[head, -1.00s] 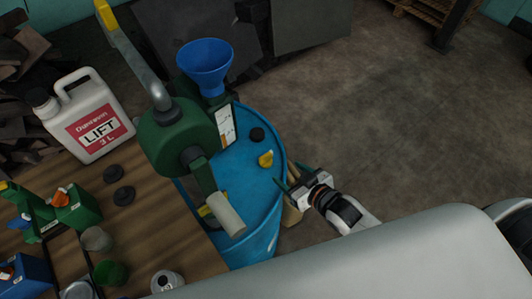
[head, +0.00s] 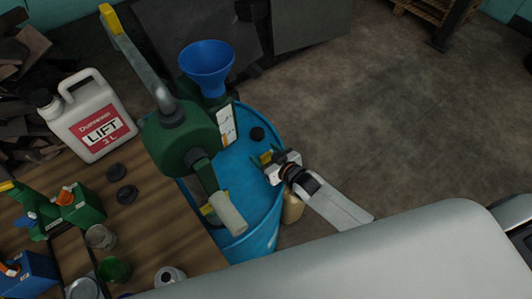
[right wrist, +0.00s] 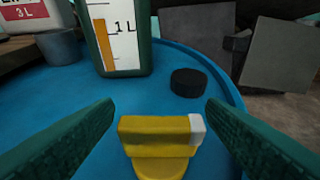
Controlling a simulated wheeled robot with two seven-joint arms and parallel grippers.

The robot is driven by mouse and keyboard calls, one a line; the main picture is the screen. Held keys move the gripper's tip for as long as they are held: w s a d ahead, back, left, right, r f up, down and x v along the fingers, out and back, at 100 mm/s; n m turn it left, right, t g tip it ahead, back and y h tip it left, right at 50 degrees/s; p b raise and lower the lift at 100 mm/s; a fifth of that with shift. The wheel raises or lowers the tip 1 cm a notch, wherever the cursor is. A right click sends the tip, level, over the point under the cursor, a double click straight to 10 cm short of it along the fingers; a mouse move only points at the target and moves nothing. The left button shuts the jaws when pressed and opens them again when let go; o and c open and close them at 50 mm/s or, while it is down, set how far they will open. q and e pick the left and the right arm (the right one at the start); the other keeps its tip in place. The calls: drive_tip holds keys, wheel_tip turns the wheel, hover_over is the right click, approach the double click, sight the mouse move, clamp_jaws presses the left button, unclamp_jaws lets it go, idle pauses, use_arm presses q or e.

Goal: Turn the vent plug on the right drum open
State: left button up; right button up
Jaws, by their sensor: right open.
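The blue drum (head: 236,166) stands at the right end of the wooden bench; its top also fills much of the right wrist view (right wrist: 60,90). On its lid is the yellow vent plug (head: 266,156), partly covered by my gripper in the head view. In the right wrist view the yellow plug (right wrist: 160,140), with a pale patch at its right end, sits low in the middle. My right gripper (head: 270,167) is open over the lid, with its green fingers (right wrist: 160,132) on either side of the plug and apart from it. My left gripper is not in view.
A black cap (head: 257,134) is on the lid behind the plug. The bench (head: 150,215) holds cans and a white LIFT jug (head: 92,120).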

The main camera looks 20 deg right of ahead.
drive_tip(key=shift+w, duration=0.1)
drive_tip(key=c, duration=1)
